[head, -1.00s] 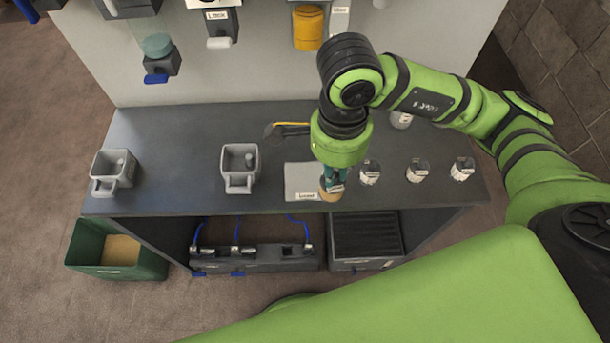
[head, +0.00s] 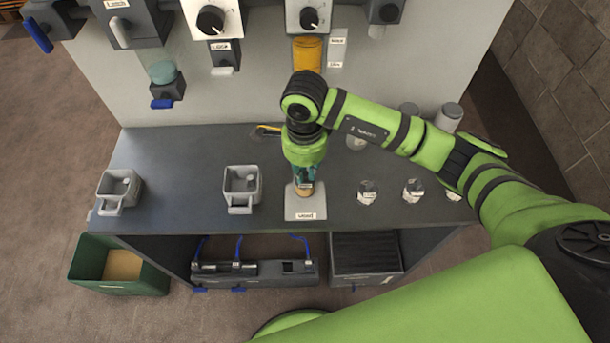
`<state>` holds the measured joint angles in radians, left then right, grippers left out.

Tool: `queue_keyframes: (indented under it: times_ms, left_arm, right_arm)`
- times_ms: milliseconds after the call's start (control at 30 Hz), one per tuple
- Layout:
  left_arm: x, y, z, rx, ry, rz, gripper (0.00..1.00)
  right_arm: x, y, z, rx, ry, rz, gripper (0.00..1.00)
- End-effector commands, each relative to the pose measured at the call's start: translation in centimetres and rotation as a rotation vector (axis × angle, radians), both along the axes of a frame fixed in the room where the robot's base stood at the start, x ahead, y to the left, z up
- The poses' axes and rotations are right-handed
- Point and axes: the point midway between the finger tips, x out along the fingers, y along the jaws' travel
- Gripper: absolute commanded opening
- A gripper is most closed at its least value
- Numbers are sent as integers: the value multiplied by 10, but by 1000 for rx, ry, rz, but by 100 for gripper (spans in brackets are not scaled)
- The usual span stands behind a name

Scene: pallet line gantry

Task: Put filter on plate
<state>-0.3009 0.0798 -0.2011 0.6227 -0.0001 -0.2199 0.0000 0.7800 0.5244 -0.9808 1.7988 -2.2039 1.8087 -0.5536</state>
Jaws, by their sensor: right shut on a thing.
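The plate (head: 305,214) is a light grey square with a label on its front edge, lying at the front middle of the dark worktop. My right gripper (head: 304,183) points down over the back of the plate, shut on a small tan thing with a pale label, seemingly the filter (head: 304,191). The fingers hide much of the filter. I cannot tell whether it touches the plate or is just above it. My left gripper is not in view.
Several small labelled jars (head: 367,191) stand right of the plate. Two grey holders (head: 242,186) stand to the left. A yellow-handled tool (head: 267,130) lies behind. A green bin (head: 118,265) is on the floor at the left. The worktop between the holders is clear.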

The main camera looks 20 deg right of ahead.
Motion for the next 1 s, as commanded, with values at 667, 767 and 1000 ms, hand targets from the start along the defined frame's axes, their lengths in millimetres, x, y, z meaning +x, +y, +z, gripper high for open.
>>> queue_keyframes:
  times_ms: [667, 767, 1000]
  left_arm:
    - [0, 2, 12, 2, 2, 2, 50]
    - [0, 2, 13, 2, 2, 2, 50]
    - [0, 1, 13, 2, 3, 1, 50]
  right_arm:
    - [-1, 0, -43, -1, 1, 0, 0]
    - [-1, 0, -41, -1, 2, 0, 40]
    - [-1, 0, -41, -1, 2, 0, 40]
